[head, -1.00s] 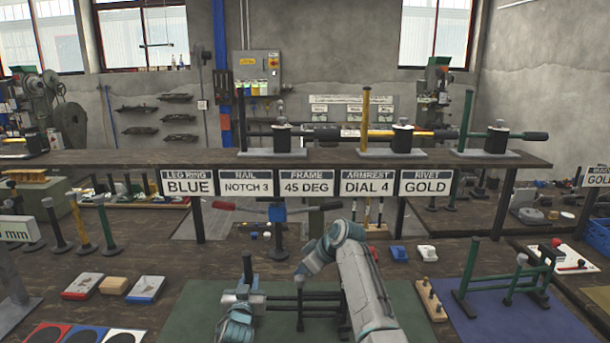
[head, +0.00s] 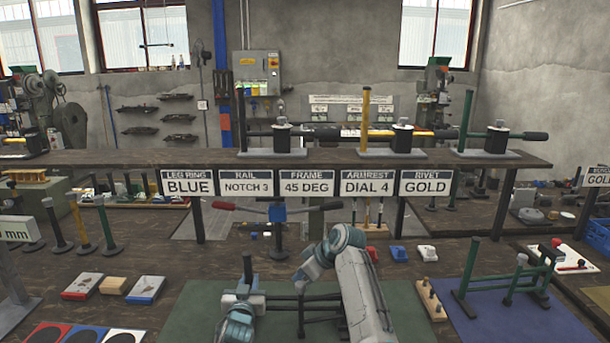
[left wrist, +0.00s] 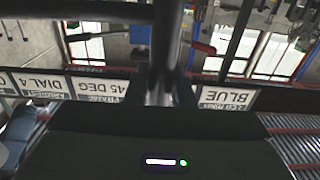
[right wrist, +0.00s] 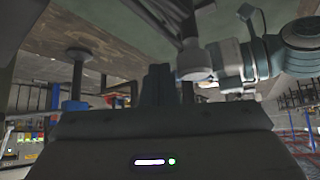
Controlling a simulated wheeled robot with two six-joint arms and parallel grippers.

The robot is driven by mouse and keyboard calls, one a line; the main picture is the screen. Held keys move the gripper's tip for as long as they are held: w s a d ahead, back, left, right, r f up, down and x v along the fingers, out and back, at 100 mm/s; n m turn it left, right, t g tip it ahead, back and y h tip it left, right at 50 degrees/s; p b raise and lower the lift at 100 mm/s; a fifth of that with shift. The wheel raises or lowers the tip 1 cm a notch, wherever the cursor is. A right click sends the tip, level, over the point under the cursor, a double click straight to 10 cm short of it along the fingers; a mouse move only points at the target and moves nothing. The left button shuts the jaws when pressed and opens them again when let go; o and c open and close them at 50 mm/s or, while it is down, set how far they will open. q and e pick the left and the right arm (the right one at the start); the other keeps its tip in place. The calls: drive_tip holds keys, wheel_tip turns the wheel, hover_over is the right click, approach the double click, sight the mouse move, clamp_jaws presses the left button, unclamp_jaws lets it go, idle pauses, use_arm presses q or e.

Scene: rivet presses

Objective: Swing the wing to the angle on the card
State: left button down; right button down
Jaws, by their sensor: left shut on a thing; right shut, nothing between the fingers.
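The wing's exact angle is hard to read here. My right gripper (right wrist: 160,85) is shut and empty; in the head view its fingers are hard to make out behind my arm. The card (head: 307,183) under the shelf reads FRAME 45 DEG.
A similar green frame (head: 470,262) stands on a blue mat at the right. Other cards hang beside the frame card. A press with a red handle (head: 277,212) stands behind my arms. Blocks (head: 113,286) lie at the left, and a pegged wooden strip (head: 430,300) is right of the mat.

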sight(301, 290)
drive_tip(key=shift+s, duration=0.1)
drive_tip(key=shift+s, duration=1.25)
drive_tip(key=shift+s+d, duration=0.25)
drive_tip(key=shift+s, duration=1.05)
drive_tip(key=shift+s+d, duration=0.1)
drive_tip(key=shift+s+d, duration=0.2)
drive_tip(key=shift+s, duration=0.25)
